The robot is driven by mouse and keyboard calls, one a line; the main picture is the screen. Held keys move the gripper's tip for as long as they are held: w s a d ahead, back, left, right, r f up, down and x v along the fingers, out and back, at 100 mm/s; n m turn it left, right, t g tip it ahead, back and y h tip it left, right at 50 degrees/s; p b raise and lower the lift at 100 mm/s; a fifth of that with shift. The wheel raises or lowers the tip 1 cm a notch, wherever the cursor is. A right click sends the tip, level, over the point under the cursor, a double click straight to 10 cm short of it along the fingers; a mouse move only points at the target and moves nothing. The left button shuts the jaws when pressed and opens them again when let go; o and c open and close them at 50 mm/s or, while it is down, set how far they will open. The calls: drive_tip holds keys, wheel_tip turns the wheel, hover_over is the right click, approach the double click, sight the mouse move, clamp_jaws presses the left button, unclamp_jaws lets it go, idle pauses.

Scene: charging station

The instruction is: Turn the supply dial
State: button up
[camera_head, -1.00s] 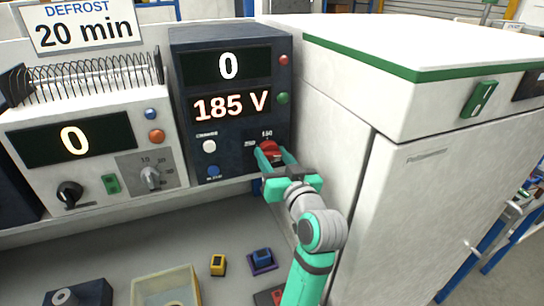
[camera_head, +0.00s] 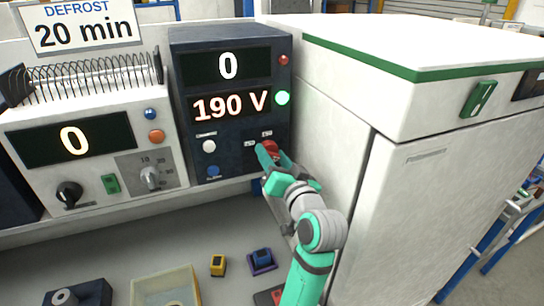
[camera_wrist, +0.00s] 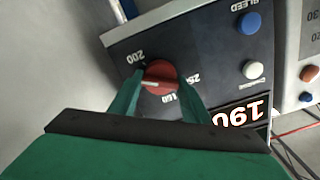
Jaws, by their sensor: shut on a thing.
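The supply unit (camera_head: 186,140) is a dark box with two displays, the upper reading 0 and the lower reading 190 V. My gripper (camera_head: 268,156) is shut on the dial, with one teal finger on each side. The fingers (camera_wrist: 160,88) hide part of the dial's edges.
A white unit (camera_head: 20,118) reading 0 stands to the left. A white cabinet (camera_head: 420,210) stands close on the right. A yellow block (camera_head: 217,265), a blue block (camera_head: 262,257) and a tray (camera_head: 138,293) lie on the bench in front.

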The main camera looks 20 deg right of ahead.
drive_tip(key=o, duration=1)
drive_tip(key=shift+o, duration=0.2)
drive_tip(key=s, duration=1.1)
drive_tip(key=shift+d, duration=0.25)
drive_tip(key=shift+w, duration=0.1)
